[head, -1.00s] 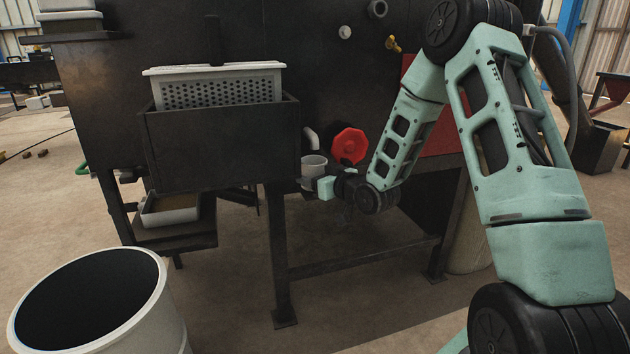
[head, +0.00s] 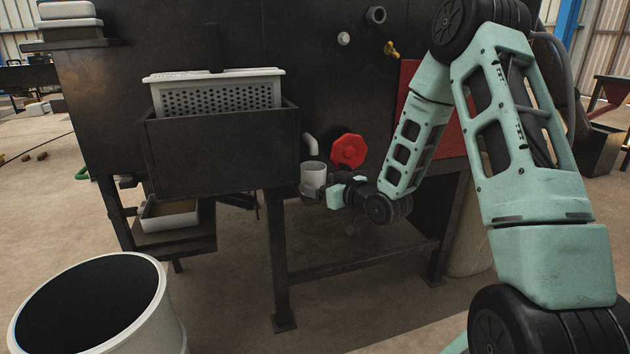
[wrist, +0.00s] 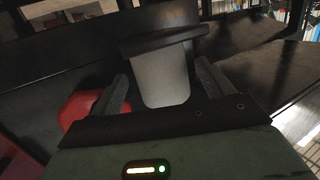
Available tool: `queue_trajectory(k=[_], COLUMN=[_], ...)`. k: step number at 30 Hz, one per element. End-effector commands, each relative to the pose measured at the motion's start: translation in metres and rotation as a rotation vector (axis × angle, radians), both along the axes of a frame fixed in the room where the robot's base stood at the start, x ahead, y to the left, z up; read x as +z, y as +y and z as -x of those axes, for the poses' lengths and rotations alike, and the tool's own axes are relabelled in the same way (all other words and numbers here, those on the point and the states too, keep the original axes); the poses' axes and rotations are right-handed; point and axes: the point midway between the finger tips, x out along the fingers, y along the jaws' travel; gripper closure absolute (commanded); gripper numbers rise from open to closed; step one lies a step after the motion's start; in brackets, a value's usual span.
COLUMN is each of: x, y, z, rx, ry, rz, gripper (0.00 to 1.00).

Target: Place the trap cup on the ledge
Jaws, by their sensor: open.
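The trap cup (head: 313,174), a pale grey cup, stands upright on a small dark ledge (head: 308,193) below a short pale spout. My gripper (head: 331,192) is just right of the cup, low beside it. In the wrist view, the cup (wrist: 161,78) appears between the two spread fingers of my gripper (wrist: 163,95), with a narrow visible gap on each side. The dark ledge (wrist: 165,43) crosses the picture at the cup's base end. The cup's inside is hidden in the wrist view.
A red knob (head: 348,151) is right of the cup, close to my wrist; it also shows in the wrist view (wrist: 85,110). The pale spout (head: 310,144) is above the cup. A dark box (head: 222,150) holding a perforated white basket is on the left. A white drum (head: 165,300) stands front left.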

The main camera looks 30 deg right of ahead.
Motion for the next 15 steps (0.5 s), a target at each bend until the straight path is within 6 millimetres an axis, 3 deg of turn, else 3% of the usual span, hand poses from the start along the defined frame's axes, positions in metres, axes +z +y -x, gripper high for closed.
queue_trajectory(k=[6, 15], x=[0.009, 0.013], y=[-0.006, -0.010], z=[0.048, 0.083], rx=[-0.002, -0.001], ry=[0.003, 0.001], rz=[0.000, 0.000], gripper=[0.20, 0.20])
